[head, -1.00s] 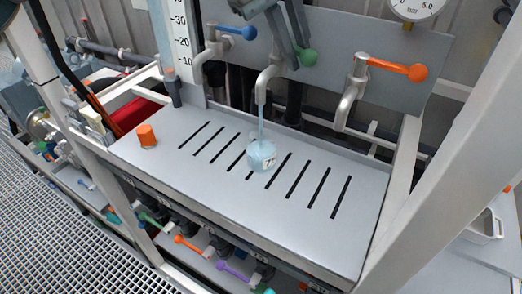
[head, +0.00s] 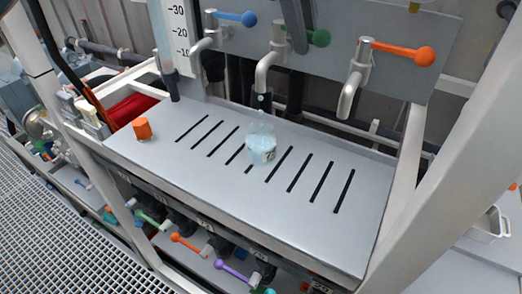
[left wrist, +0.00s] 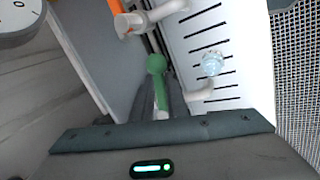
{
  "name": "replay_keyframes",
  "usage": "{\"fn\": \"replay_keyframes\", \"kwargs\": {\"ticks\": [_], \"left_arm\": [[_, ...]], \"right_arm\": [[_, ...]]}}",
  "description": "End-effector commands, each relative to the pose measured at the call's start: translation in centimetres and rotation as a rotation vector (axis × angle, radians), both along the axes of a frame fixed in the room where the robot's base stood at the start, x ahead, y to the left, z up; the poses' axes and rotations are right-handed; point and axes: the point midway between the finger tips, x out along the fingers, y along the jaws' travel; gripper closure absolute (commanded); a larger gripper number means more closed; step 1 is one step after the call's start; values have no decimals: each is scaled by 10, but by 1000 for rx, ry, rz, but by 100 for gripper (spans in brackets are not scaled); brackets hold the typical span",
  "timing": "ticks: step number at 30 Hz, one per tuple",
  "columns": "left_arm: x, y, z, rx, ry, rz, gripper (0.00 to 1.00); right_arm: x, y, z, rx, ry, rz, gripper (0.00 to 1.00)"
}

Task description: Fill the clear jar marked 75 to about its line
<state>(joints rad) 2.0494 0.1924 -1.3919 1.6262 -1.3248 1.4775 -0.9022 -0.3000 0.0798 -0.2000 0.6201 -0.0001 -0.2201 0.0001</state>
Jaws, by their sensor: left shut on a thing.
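The clear jar (head: 262,150) stands upright on the slotted grey tray, under the spout of the middle tap (head: 268,65). It holds pale bluish liquid; its label and line are too small to read. Separate drops hang in the air between spout and jar. My left gripper (head: 297,25) is shut on the green handle (head: 320,38) of that tap, at the top of the head view. In the left wrist view the green handle (left wrist: 157,75) runs down to the gripper, and the jar (left wrist: 212,62) shows at the right. My right gripper is out of view.
A blue-handled tap (head: 235,17) is to the left and an orange-handled tap (head: 400,52) to the right. An orange cap (head: 142,128) sits on the tray's left end. The slotted tray (head: 330,245) is otherwise clear. Frame posts flank it.

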Motion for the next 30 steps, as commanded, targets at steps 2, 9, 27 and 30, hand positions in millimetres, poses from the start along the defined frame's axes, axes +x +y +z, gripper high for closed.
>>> {"fn": "replay_keyframes", "kwargs": {"ticks": [2, 9, 27, 30], "left_arm": [[0, -1, -1, 1, -1, 20, 100], [0, -1, 0, 1, 1, 23, 100], [13, -11, 1, -1, 0, 324, 100], [13, -11, 1, -2, -1, 322, 100]], "right_arm": [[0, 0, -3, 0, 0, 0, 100], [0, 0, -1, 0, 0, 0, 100], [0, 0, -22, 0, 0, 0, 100], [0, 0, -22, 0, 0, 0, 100]]}}
